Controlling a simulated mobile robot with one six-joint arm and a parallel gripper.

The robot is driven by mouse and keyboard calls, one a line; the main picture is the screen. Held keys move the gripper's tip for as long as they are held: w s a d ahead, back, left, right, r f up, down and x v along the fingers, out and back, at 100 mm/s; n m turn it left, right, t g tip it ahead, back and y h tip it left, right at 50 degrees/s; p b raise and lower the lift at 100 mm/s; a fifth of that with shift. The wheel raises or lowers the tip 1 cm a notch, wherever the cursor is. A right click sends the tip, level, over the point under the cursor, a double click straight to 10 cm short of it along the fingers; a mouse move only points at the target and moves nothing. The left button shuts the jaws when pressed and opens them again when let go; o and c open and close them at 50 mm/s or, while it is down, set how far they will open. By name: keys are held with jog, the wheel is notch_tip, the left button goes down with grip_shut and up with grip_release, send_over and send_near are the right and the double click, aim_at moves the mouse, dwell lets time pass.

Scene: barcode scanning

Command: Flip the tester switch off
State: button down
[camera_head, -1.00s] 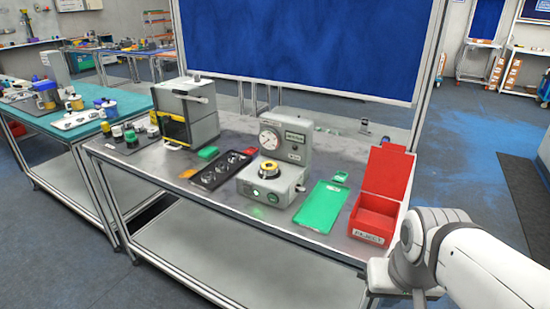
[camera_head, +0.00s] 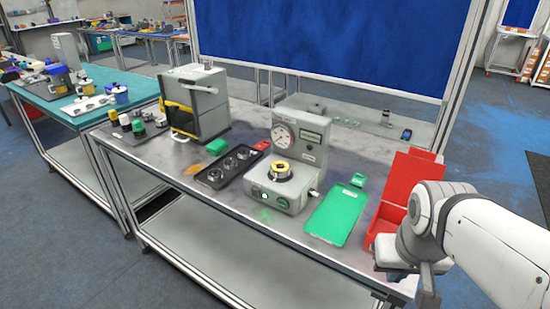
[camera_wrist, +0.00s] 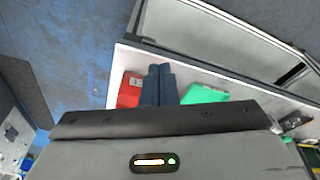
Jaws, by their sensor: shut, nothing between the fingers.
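The tester (camera_head: 290,150) is a grey machine with a round dial gauge on its upright back. A yellow-ringed round part (camera_head: 279,171) sits on its base. A green light (camera_head: 264,195) glows on the front, and a small lever-like switch (camera_head: 314,194) shows at the base's right side; its exact position is too small to tell. My gripper (camera_head: 428,300) hangs at the lower right, in front of the red bin and well apart from the tester. In the wrist view my gripper's fingers (camera_wrist: 158,84) are together with nothing between them.
A green tray (camera_head: 337,215) lies right of the tester, with a red open-lidded bin (camera_head: 398,190) beyond it, near my arm. A black tray with round parts (camera_head: 228,167) and a grey box machine (camera_head: 197,105) stand to the left. Free floor lies before the bench.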

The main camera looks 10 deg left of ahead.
aim_at(255, 193)
jog(key=w+a+r+n+p, duration=0.35)
jog(key=w+a, duration=0.35)
jog(key=w, duration=0.3)
jog(key=w+a+n+h+p, duration=0.1)
jog(key=w+a+n, duration=0.25)
jog(key=a, duration=0.55)
jog(key=w+a+n+h+p, duration=0.1)
jog(key=w+a+n, duration=0.1)
jog(key=w+a, duration=0.45)
jog(key=a+f+n+t, duration=0.1)
jog(key=a+f+n, duration=0.1)
jog(key=a, duration=0.6)
jog(key=a+f+n+t+p, duration=0.1)
jog(key=a+n, duration=0.1)
jog(key=a, duration=0.6)
jog(key=shift+s+f+p, duration=0.3)
jog(key=shift+s+f, duration=0.05)
jog(key=shift+s, duration=0.05)
jog(key=shift+f, duration=0.1)
